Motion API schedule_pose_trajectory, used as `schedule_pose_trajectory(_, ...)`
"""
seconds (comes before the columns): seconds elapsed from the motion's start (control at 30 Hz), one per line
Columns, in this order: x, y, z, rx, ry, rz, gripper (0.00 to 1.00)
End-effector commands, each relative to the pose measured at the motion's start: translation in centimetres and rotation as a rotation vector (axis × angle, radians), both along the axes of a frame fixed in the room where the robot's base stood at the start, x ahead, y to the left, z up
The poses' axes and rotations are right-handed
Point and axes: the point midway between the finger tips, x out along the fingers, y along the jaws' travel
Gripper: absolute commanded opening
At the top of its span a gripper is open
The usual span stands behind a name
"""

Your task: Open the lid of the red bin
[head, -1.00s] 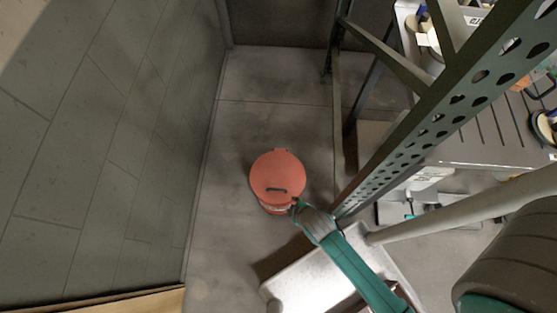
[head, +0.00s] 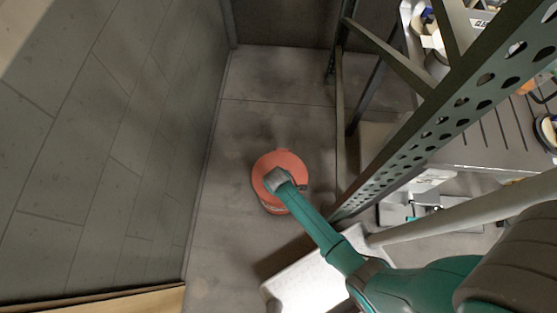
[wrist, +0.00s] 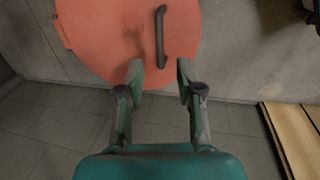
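The red bin (head: 280,165) stands on the floor in the head view, with its round lid on top and partly hidden by my arm. In the wrist view the lid (wrist: 110,45) fills the upper left and looks flat and closed. A dark handle (wrist: 160,38) crosses its right part. My gripper (wrist: 160,78) is open and empty, its two fingers apart at the lid's near edge. The handle's lower end lies just beyond and between the fingertips. I cannot tell whether the fingers touch the lid. In the head view my gripper is hidden behind the arm.
A metal shelf rack (head: 430,130) with colorant items stands to the right of the bin. A tiled wall (head: 90,130) runs along the left. A light box-like thing (head: 310,285) lies near the rack's foot. The floor (head: 270,80) behind the bin is clear.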

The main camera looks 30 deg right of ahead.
Motion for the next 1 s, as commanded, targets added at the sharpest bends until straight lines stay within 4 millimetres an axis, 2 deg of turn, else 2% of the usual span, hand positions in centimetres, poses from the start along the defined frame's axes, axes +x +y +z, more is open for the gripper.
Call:
schedule_pose_trajectory(0.1, 0.3, -0.3, -2.0, 0.000, 0.003, -0.001, 0.36)
schedule_pose_trajectory(0.33, 0.8, -0.6, -4.7, 0.000, 0.000, -0.001, 0.36)
schedule_pose_trajectory(0.5, 0.9, -0.7, -5.6, 0.000, -0.001, -0.001, 0.36)
schedule_pose_trajectory(0.83, 0.9, -0.7, -5.8, 0.000, -0.002, -0.001, 0.36)
schedule_pose_trajectory(0.87, 0.9, -0.7, -5.8, 0.000, -0.002, -0.001, 0.31)
schedule_pose_trajectory(0.9, 0.9, -0.7, -5.8, 0.000, -0.002, -0.001, 0.21)
schedule_pose_trajectory(1.0, 0.9, -0.7, -5.8, 0.000, -0.002, -0.001, 0.00)
